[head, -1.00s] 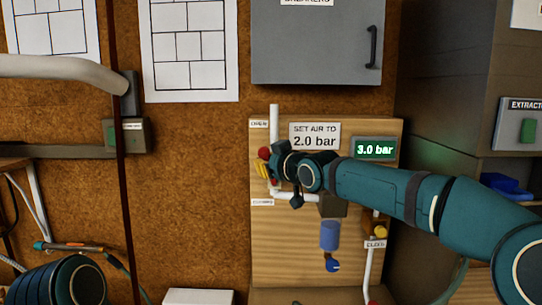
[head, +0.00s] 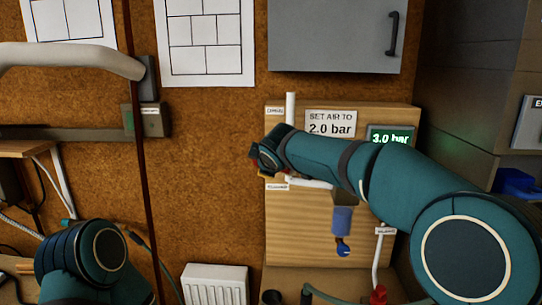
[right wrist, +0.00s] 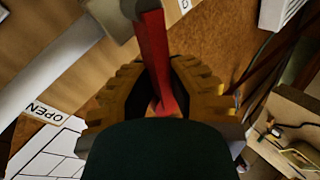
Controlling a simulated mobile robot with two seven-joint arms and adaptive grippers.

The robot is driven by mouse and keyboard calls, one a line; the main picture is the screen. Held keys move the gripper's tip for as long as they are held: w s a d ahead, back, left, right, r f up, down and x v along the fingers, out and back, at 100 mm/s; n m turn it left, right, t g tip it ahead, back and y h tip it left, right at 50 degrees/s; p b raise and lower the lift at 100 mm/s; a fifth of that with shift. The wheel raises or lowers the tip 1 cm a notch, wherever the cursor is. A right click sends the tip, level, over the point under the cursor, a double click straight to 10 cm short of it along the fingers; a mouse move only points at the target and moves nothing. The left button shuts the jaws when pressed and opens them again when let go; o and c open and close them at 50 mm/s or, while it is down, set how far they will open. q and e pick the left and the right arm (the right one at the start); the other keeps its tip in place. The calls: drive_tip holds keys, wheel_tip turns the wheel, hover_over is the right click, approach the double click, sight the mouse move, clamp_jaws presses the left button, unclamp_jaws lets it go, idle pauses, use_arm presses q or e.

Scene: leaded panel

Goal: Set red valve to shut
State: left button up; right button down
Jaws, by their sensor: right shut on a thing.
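The red valve handle (right wrist: 152,50) is a flat red lever in the right wrist view, between the toothed yellow pads of my right gripper (right wrist: 160,98). The gripper is shut on it. An "OPEN" label (right wrist: 43,111) lies to the left in that view. In the head view my right wrist covers the valve at the left side of the wooden panel (head: 310,222), beside the white pipe (head: 291,106). The lever's angle is hidden there. My left gripper is out of view; only part of the left arm shows at lower left.
The panel carries a "SET AIR TO 2.0 bar" sign (head: 330,123), a green display (head: 391,138) reading 3.0 bar and a blue cylinder (head: 342,220). A grey breaker cabinet (head: 335,35) hangs above. Another red part (head: 378,294) shows at the bottom right.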

drive_tip(key=shift+a+f+n+h+p, duration=0.2)
drive_tip(key=shift+f+n+h+p, duration=0.25)
drive_tip(key=shift+f+n+h, duration=0.5)
drive_tip(key=c, duration=1)
unclamp_jaws()
drive_tip(key=shift+o, duration=0.3)
drive_tip(key=shift+r, duration=0.1)
drive_tip(key=v, duration=1.2)
drive_tip(key=shift+a, duration=0.1)
